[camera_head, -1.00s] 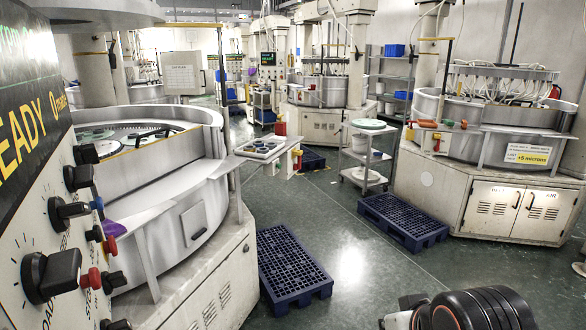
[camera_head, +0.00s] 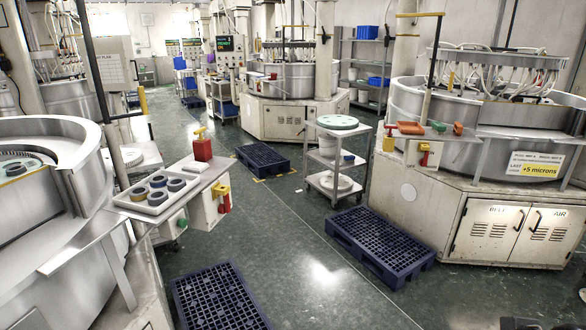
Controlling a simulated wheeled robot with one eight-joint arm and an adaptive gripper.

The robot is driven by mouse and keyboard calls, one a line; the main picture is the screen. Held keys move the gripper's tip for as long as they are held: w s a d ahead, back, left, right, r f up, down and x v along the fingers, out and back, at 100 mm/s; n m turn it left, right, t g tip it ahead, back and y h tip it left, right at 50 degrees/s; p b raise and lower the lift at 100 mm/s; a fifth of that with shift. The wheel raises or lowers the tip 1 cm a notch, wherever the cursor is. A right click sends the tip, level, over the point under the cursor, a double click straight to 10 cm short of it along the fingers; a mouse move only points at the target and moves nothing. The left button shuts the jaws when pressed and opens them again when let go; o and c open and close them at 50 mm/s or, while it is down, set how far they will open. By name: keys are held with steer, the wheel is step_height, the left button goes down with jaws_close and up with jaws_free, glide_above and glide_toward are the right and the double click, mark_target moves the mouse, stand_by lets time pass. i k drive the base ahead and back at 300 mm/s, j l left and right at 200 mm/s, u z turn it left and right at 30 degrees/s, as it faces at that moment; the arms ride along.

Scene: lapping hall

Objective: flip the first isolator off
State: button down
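A red and yellow switch (camera_head: 221,195), which looks like an isolator, is on the end of the white cabinet beside the left machine. A similar red and yellow switch (camera_head: 424,154) is on the front of the right machine's cabinet. Both are small here, and I cannot tell their handle positions. No label shows which is first. My gripper is not in view; only a dark sliver, probably of my arm, shows at the bottom right edge.
Blue pallets lie on the floor at bottom left (camera_head: 218,298), centre right (camera_head: 379,246) and farther back (camera_head: 262,158). A grey trolley (camera_head: 335,165) stands mid-floor. A tray of rings (camera_head: 158,193) sits on the left bench.

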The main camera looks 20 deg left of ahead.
mark_target(223, 208)
steer(key=i+u, duration=0.1)
steer(key=i, duration=0.5)
steer(key=i+l+u, duration=0.1)
steer(key=i, duration=0.5)
steer(key=i+l+u, duration=0.15)
steer(key=i, duration=0.45)
steer(key=i+u, duration=0.25)
steer(key=u, duration=0.2)
steer(key=i+l+u, duration=0.15)
steer(key=u, duration=0.3)
steer(key=i+l+u, duration=0.25)
steer(key=u, duration=0.2)
steer(key=i+l+u, duration=0.25)
steer(key=u, duration=0.2)
steer(key=i+l+u, duration=0.25)
steer(key=u, duration=0.15)
steer(key=i+l+u, duration=0.2)
steer(key=l+u, duration=0.2)
steer(key=i+l+u, duration=0.15)
steer(key=l+u, duration=0.25)
steer(key=j+u, duration=0.1)
steer(key=l+z, duration=0.1)
